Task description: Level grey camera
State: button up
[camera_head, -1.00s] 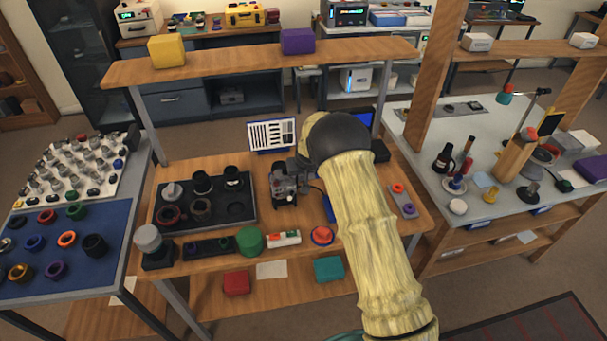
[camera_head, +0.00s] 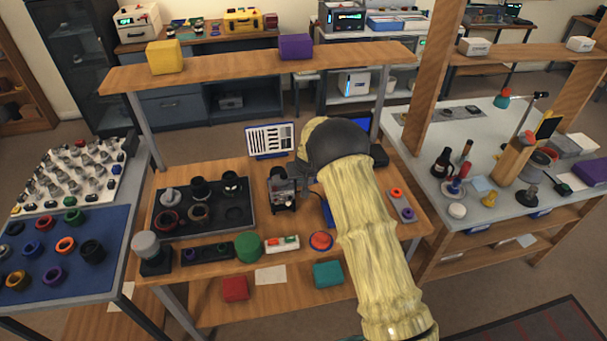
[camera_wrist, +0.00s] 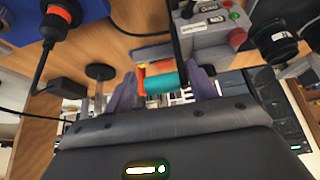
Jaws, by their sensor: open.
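A small grey and black device (camera_head: 284,190), which may be the grey camera, stands on the wooden bench right of the black tray in the head view. My dark wrist is just right of and above it and hides part of that area. In the wrist view my gripper (camera_wrist: 163,74) is open, with two purple-grey fingers apart. A teal cylinder (camera_wrist: 165,84) and an orange piece (camera_wrist: 158,67) show between or beyond the fingers; I cannot tell whether they touch. A grey box with green and red buttons (camera_wrist: 212,38) is close by, above right of the fingers.
The black tray (camera_head: 238,222) holds several dark lens parts. A green cylinder (camera_head: 247,247) and a red round button (camera_head: 321,241) stand along the front edge. A small chart panel (camera_head: 270,140) stands behind. In the wrist view, an orange-black connector (camera_wrist: 58,22) with a cable hangs near.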

jog(key=shift+r, duration=0.1)
jog(key=b+v, duration=0.3)
jog(key=v, duration=1.4)
jog(key=shift+b, duration=0.3)
jog(key=shift+r, duration=0.15)
jog(key=s+d+m+g, duration=0.1)
jog(key=s+d, duration=0.4)
jog(key=s, duration=0.4)
jog(key=s+d+f+m+g+h, duration=0.1)
jog(key=s+d, duration=0.4)
jog(key=s, duration=0.5)
jog(key=s+d+f+g, duration=0.1)
jog(key=s+d, duration=0.5)
jog(key=s, duration=0.4)
jog(key=shift+f+m, duration=0.25)
jog(key=shift+m, duration=0.15)
